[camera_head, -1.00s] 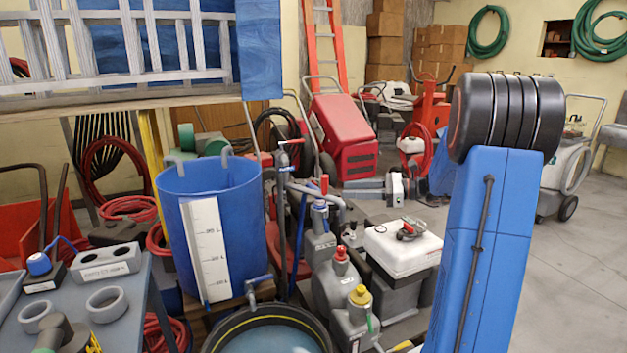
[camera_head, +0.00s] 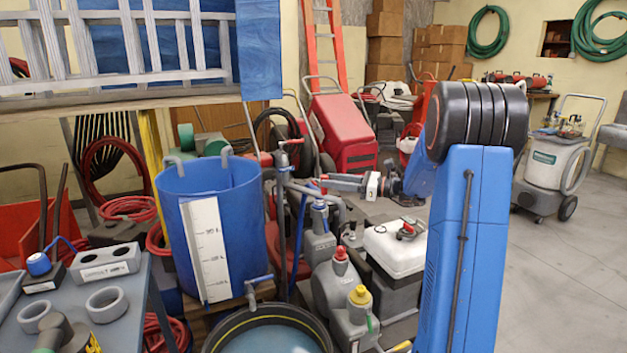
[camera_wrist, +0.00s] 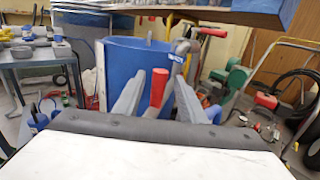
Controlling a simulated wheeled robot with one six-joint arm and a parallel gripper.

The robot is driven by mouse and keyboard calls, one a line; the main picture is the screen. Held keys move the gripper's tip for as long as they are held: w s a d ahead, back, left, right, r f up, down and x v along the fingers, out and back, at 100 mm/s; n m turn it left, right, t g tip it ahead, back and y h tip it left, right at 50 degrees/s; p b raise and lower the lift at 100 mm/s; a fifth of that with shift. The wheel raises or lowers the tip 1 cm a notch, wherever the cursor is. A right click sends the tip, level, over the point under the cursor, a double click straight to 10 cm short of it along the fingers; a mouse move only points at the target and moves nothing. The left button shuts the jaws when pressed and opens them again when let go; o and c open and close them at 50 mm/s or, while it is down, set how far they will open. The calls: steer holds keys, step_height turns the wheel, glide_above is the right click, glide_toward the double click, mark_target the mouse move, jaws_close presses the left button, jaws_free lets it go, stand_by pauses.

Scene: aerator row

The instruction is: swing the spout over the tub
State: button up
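A grey standpipe (camera_head: 283,215) with a red lever on top stands right of the blue measuring tank (camera_head: 175,215). A grey pipe arm, apparently the spout (camera_head: 304,190), branches from it to the right, with a red handle (camera_head: 314,184) close to it. The dark round tub (camera_head: 268,322) with a yellow line sits in front, below the tank. My gripper (camera_head: 335,183) reaches left to the red handle. In the wrist view its two grey fingers (camera_wrist: 158,95) stand apart on either side of a red handle (camera_wrist: 159,80). Contact is not visible.
Grey pump bodies and bottles with red and yellow caps (camera_head: 350,305) crowd the space beside the tub. A white-topped canister (camera_head: 395,245) stands below my arm. A grey bench (camera_head: 90,290) is at left. Open floor (camera_head: 565,270) lies at right.

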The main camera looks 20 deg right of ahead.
glide_above(313, 192)
steer(key=shift+s+a, duration=0.1)
steer(key=shift+s, duration=0.2)
jaws_close()
